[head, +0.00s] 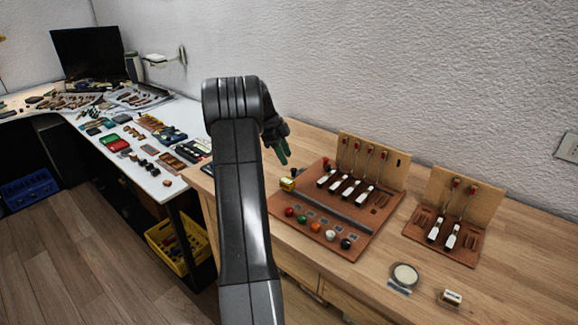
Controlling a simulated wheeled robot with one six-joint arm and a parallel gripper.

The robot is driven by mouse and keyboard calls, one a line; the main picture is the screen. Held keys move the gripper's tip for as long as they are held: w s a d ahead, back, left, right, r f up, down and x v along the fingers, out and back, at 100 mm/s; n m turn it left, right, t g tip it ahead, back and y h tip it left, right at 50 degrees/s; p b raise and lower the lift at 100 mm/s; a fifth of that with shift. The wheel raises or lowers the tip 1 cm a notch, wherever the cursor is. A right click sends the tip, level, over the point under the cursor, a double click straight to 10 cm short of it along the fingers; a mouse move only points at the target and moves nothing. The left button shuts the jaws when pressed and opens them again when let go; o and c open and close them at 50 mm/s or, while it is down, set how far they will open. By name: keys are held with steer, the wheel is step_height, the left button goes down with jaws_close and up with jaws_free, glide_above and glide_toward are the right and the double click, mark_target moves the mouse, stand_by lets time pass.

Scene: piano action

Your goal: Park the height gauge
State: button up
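My gripper (280,151) hangs over the left end of the wooden bench, beyond my raised arm. Its green-tipped fingers point down, and I cannot tell whether they are apart or together. No object shows clearly between them. I cannot tell for sure which thing is the height gauge. A small yellow-and-white block (287,184) stands at the left edge of the larger brown board, below and apart from the gripper. A similar pale block (451,297) stands near the bench's front edge, beside a round white dish (404,275).
The larger brown board (318,248) holds upright key parts, a grey rail and several coloured balls. A smaller board (412,228) with two key parts stands to its right. A white table (95,147) with many tools is at left. The bench (520,265) is clear at right.

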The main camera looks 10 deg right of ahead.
mark_target(292, 169)
steer(key=v, duration=0.8)
steer(key=shift+a, duration=0.1)
steer(key=x, duration=0.7)
steer(key=p+x, duration=0.1)
steer(key=x, duration=0.5)
steer(key=shift+s+d+f, duration=0.1)
steer(key=shift+d+f, duration=0.15)
steer(key=shift+d, duration=0.1)
steer(key=shift+r, duration=0.1)
